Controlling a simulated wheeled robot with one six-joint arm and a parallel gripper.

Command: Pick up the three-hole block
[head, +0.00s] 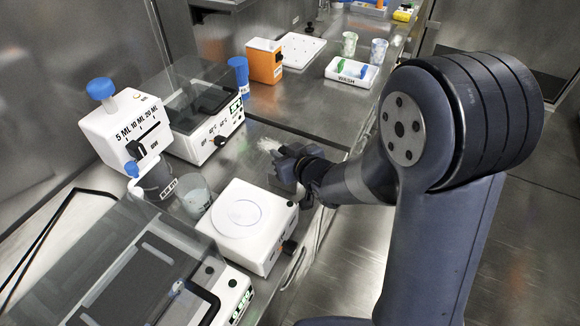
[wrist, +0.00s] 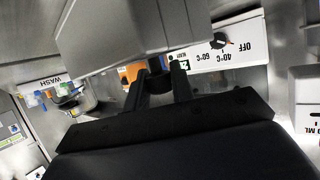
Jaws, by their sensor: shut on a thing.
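My gripper (head: 292,160) is over the bench, between the white plate device and the back of the bench. In the wrist view its two fingers (wrist: 158,84) reach up to a large plain grey block (wrist: 125,38). The gripper is shut on this block, which fills much of the top of that view and looks tilted there. In the head view a small grey part of the block (head: 284,173) shows beside the fingers; the rest is hard to make out. I cannot see any holes in its visible faces.
A white device with a round plate (head: 240,212) stands just in front of the gripper. A clear-lidded heater (head: 205,115) is to the left. An orange box (head: 264,62), a white perforated board (head: 302,48) and a WASH tray (head: 351,72) stand farther back. Bare bench lies between.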

